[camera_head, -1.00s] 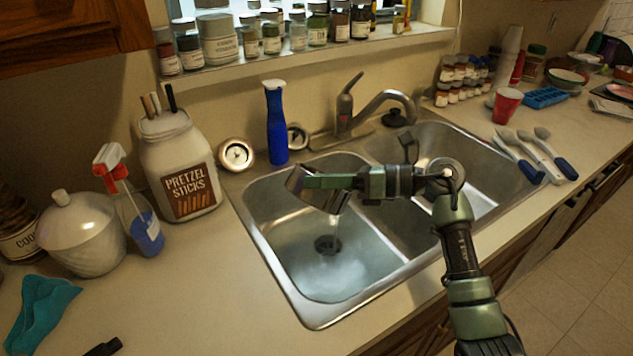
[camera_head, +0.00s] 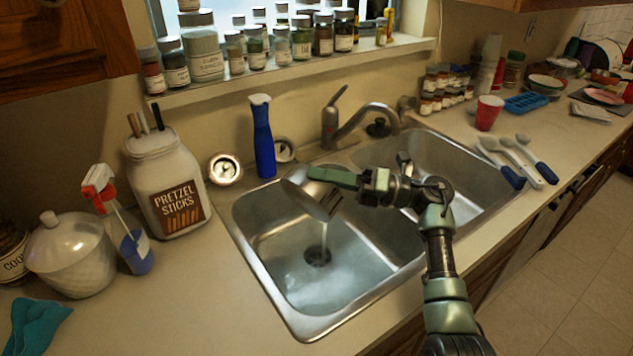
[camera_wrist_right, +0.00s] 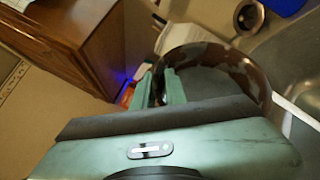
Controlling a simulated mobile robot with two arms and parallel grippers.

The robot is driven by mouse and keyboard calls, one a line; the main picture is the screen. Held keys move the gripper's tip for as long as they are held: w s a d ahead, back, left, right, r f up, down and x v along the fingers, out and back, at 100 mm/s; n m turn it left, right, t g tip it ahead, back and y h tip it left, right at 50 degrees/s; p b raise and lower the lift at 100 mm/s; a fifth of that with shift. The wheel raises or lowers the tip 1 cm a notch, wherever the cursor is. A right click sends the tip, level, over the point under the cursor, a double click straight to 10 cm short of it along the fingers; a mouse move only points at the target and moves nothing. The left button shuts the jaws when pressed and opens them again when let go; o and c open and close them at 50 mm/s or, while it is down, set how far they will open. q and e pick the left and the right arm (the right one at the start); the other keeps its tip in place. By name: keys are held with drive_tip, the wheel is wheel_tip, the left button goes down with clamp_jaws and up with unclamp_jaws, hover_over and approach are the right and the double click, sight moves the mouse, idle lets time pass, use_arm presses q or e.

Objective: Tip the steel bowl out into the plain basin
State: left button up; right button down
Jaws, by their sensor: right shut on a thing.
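The steel bowl (camera_head: 303,192) is tilted over the left basin (camera_head: 290,262) in the head view, and a stream of liquid falls from its lower rim toward the drain. My right gripper (camera_head: 322,176) is shut on the bowl's rim and holds it above the basin, near its back edge. In the right wrist view the bowl (camera_wrist_right: 243,72) shows beyond the fingers (camera_wrist_right: 160,88), which are at its rim. Water lies around the drain (camera_head: 317,256) in the left basin. My left gripper is not in view.
The faucet (camera_head: 365,122) stands behind the basins. A blue bottle (camera_head: 263,137) stands close behind the bowl. The right basin (camera_head: 455,170) lies beyond my right forearm. Utensils (camera_head: 516,158) and a red cup (camera_head: 488,112) lie on the right counter. The front-left counter is largely clear.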

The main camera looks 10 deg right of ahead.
sight(316, 191)
drive_tip(key=shift+w+d+f+m+t+y+b, duration=0.1)
drive_tip(key=shift+w+d+m+t+y+b, duration=0.25)
drive_tip(key=shift+m+b, duration=0.3)
drive_tip(key=shift+w+d+f+m+t+y+b, duration=0.1)
drive_tip(key=shift+w+d+m+t+b, duration=0.15)
drive_tip(key=shift+d+m+b, duration=0.45)
drive_tip(key=shift+w+d+f+m+t+y+b, duration=0.1)
drive_tip(key=shift+w+d+m+t+y+b, duration=0.15)
drive_tip(key=shift+w+m+b, duration=0.4)
drive_tip(key=s+a+n+p, duration=0.1)
drive_tip(key=s+a+n+g+h+p, duration=0.1)
drive_tip(key=n+p, duration=0.1)
drive_tip(key=s+a+r+n+g+h+p, duration=0.1)
drive_tip(key=n, duration=0.1)
drive_tip(key=shift+s+a, duration=0.2)
drive_tip(key=shift+a, duration=0.2)
drive_tip(key=a+f+n+h+p, duration=0.1)
drive_tip(key=s+a+n+g+h+p, duration=0.1)
drive_tip(key=n, duration=0.1)
drive_tip(key=shift+s+f, duration=0.25)
drive_tip(key=shift+f, duration=0.1)
wheel_tip(316, 191, down, 9)
drive_tip(key=s+a+n+t+h+b, duration=0.1)
drive_tip(key=a+n+h+b, duration=0.1)
drive_tip(key=n+h+b, duration=0.3)
drive_tip(key=shift+s+a+h, duration=0.15)
drive_tip(key=shift+s+h, duration=0.15)
